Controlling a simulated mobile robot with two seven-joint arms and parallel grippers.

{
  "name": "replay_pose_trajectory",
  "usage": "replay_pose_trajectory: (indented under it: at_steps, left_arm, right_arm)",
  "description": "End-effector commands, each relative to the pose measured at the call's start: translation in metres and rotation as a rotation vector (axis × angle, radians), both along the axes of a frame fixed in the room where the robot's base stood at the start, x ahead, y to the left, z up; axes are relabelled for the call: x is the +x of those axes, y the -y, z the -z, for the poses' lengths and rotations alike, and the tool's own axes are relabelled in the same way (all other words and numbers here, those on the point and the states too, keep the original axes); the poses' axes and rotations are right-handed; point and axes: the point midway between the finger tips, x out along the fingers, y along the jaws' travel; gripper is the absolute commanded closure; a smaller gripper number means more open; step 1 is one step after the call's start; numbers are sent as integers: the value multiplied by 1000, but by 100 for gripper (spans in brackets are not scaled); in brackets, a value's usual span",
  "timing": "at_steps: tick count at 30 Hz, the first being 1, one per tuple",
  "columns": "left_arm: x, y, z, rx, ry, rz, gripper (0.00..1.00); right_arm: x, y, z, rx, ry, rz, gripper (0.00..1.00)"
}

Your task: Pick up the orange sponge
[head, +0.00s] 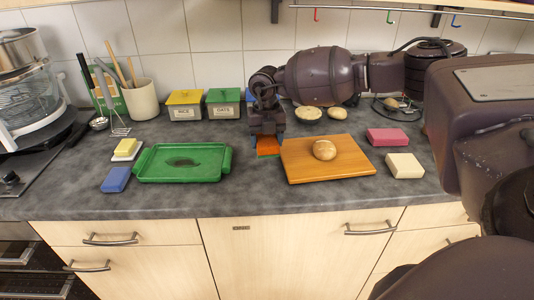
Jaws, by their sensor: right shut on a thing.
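The orange sponge (267,149) is on or just above the grey counter, between the green tray and the wooden board. My right gripper (267,138) reaches in from the right and points down, shut on the orange sponge. The fingers hide the upper part of the sponge. My left gripper is not in view.
A green tray (150,175) lies left of the sponge. A wooden board (345,166) with a round bun (325,150) lies close on its right. Blue (116,179), pink (387,137) and cream (405,166) blocks lie around. Yellow-lidded (185,105) and green-lidded (222,103) boxes stand behind.

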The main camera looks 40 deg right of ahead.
Motion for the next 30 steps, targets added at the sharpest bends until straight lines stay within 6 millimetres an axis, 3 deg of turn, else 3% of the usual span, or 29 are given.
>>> replay_pose_trajectory:
  at_steps: [1,6,15,21,30]
  left_arm:
    - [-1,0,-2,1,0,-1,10]
    - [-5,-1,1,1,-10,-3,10]
    - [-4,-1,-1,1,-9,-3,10]
    - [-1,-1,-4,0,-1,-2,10]
    - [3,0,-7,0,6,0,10]
  right_arm:
    - [0,0,-17,1,5,1,59]
    - [0,0,-61,0,4,0,59]
    - [0,0,-116,1,3,1,59]
    - [0,0,-130,0,0,1,59]
    - [0,0,-133,0,0,0,59]
